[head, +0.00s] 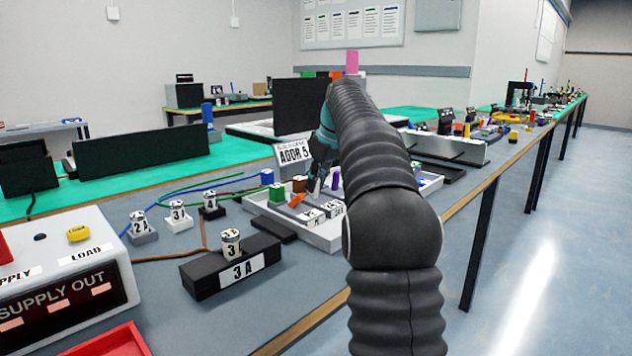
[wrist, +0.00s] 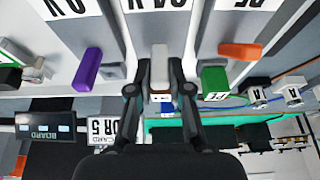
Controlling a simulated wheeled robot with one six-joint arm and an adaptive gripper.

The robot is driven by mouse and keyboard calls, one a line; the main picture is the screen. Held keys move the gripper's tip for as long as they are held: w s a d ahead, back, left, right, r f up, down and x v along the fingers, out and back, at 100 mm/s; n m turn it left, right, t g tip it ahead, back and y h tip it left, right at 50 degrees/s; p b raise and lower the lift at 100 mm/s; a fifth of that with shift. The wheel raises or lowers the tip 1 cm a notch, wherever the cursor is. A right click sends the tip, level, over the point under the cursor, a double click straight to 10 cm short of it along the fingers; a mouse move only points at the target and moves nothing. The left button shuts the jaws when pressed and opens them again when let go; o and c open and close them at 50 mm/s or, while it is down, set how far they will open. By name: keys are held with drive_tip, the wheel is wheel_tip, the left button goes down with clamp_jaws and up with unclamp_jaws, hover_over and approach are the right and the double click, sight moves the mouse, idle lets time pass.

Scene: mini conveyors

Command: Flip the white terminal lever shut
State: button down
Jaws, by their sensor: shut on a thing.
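The white lever (wrist: 160,66) is between my gripper's fingers in the wrist view, and my gripper (wrist: 160,92) is shut on it. How far the lever is tilted I cannot tell. In the head view my gripper (head: 314,188) reaches down over the white terminal tray (head: 327,243), and the white lever is mostly hidden there. A purple lever (wrist: 87,68) is on one side of the gripper and an orange lever (wrist: 240,50) on the other, both apart from it. In the head view the purple lever (head: 336,178) stands up and the orange lever (head: 297,200) leans over.
A green block (wrist: 213,84) is close beside one finger; it also shows in the head view (head: 277,192) near a brown block (head: 300,184). A sign (head: 292,152) stands behind the tray. A black 3A box (head: 232,268) and a supply unit (head: 60,275) are at the left.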

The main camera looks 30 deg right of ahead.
drive_tip(key=shift+f, duration=0.1)
drive_tip(key=t+b, duration=0.1)
drive_tip(key=b, duration=0.2)
drive_tip(key=shift+s+d+f, duration=0.1)
drive_tip(key=shift+s+f, duration=0.2)
drive_tip(key=shift+f, duration=0.05)
drive_tip(key=b, duration=0.1)
drive_tip(key=t+b, duration=0.1)
drive_tip(key=b, duration=0.1)
drive_tip(key=shift+s+d+f+y, duration=0.15)
drive_tip(key=shift+s+y, duration=0.1)
drive_tip(key=shift+y, duration=0.15)
drive_tip(key=t+b, duration=0.1)
drive_tip(key=b, duration=0.1)
drive_tip(key=t+b, duration=0.1)
drive_tip(key=b, duration=0.2)
drive_tip(key=shift+s+t+y, duration=0.3)
drive_tip(key=shift+y, duration=0.1)
drive_tip(key=shift+s+d+t+b, duration=0.1)
drive_tip(key=shift+t+b, duration=0.3)
drive_tip(key=shift+b, duration=0.65)
drive_tip(key=shift+r, duration=0.2)
drive_tip(key=c, duration=1.1)
unclamp_jaws()
